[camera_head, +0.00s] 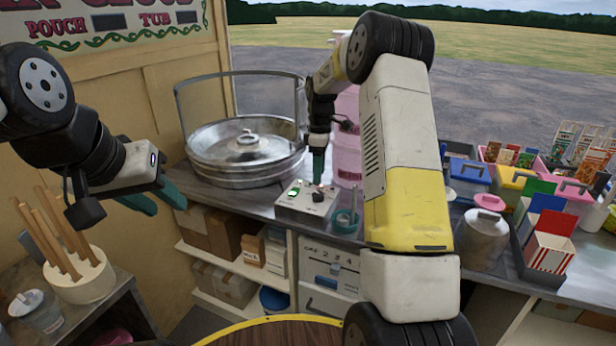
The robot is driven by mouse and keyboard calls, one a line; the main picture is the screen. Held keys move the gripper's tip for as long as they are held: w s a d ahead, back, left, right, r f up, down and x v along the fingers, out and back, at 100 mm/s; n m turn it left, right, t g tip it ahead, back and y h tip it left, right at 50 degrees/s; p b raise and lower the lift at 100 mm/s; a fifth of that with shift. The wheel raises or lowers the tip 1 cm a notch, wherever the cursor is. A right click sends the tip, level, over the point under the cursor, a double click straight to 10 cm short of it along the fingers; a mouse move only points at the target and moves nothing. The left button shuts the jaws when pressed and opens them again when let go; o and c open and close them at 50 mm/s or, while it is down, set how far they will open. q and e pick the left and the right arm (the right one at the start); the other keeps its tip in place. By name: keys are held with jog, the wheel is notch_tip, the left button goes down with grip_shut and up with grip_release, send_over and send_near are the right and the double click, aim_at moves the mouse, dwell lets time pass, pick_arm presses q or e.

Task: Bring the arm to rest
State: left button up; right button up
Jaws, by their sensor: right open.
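My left gripper (168,206) is at the left, in the air in front of the cream wall panel. Its two teal fingers are apart with nothing between them. My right arm reaches across the middle of the view. My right gripper (318,170) points down just above a small pale control box (292,209) on the counter. Its jaws are open, and the teal fingers overlap from this angle. The box has a green switch and a dark knob on top. I cannot tell whether the fingertips touch the box.
A round metal candyfloss pan (225,153) with a rail stands behind the control box. A holder with wooden sticks (88,280) stands at lower left. A lidded metal pot (481,242), a striped carton (549,254) and colourful boxes crowd the right counter. Shelves with cartons lie below.

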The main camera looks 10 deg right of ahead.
jog(key=shift+r, duration=0.55)
jog(key=shift+r, duration=0.25)
jog(key=s+a+r+m+t, duration=0.25)
jog(key=s+r+m, duration=0.25)
jog(key=s+r, duration=0.85)
jog(key=s+a+r+m+t+y, duration=0.1)
jog(key=s+m, duration=0.3)
jog(key=s, duration=0.6)
jog(key=s+a+r+m+t+y, duration=0.1)
jog(key=s+m+t, duration=0.2)
jog(key=s, duration=0.7)
jog(key=shift+s+a+m, duration=0.25)
jog(key=shift+m, duration=0.25)
